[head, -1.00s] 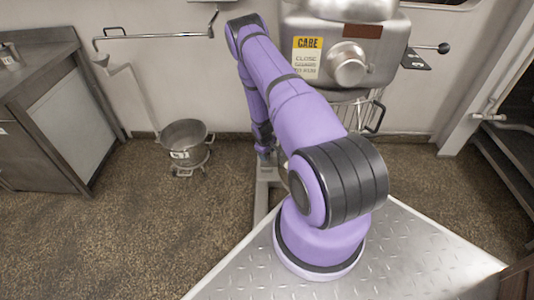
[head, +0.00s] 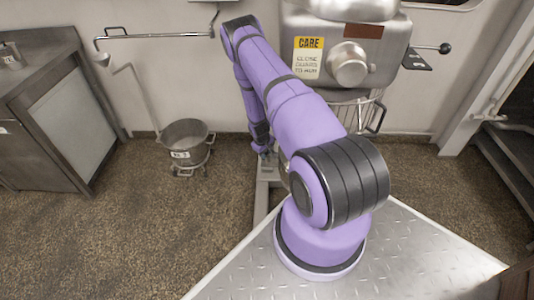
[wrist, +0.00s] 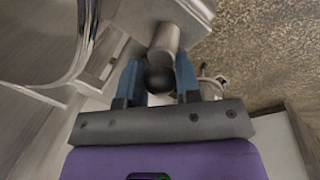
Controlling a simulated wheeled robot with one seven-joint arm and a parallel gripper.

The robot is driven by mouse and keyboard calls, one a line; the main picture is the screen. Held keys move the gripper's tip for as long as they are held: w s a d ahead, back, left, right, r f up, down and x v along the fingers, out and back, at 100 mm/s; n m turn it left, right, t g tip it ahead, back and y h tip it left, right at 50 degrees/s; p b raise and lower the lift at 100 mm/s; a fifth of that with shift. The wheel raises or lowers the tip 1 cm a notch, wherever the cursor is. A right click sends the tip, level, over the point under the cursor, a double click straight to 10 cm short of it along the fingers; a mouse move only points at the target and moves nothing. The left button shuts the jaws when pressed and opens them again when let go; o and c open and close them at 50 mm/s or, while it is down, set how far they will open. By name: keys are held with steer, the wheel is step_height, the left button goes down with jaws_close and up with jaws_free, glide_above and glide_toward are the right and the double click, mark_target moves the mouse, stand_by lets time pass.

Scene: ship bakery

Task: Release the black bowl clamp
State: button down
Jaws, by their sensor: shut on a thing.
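The black bowl clamp shows in the wrist view as a round black knob (wrist: 158,80) in front of a grey metal cylinder. My gripper (wrist: 158,72) has its two blue fingers on either side of the knob and is shut on it. In the head view my gripper (head: 265,155) is low beside the mixer's stand, mostly hidden by my purple arm. The clamp cannot be made out there. The mixer (head: 390,40) stands against the back wall, with a yellow CARE label on its front.
A steel bowl (head: 185,133) on a wheeled dolly stands on the floor to the left. A steel cabinet (head: 55,120) is at far left. A lever with a black knob (head: 444,48) sticks out right of the mixer. Speckled floor (head: 150,235) is open at front left.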

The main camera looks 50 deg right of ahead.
steer(key=w+m+g+y, duration=0.1)
steer(key=w+m+g, duration=0.1)
steer(key=w+m, duration=0.5)
steer(key=shift+d+m+y, duration=0.25)
steer(key=shift+m+y, duration=0.05)
steer(key=shift+m, duration=3.1)
steer(key=c, duration=0.8)
jaws_free()
steer(key=shift+r, duration=0.1)
steer(key=r, duration=0.3)
steer(key=w+r, duration=0.1)
steer(key=r, duration=0.3)
steer(key=w+r, duration=0.1)
steer(key=r, duration=0.2)
steer(key=shift+a+r, duration=0.2)
steer(key=shift+a, duration=0.05)
steer(key=shift+r, duration=0.1)
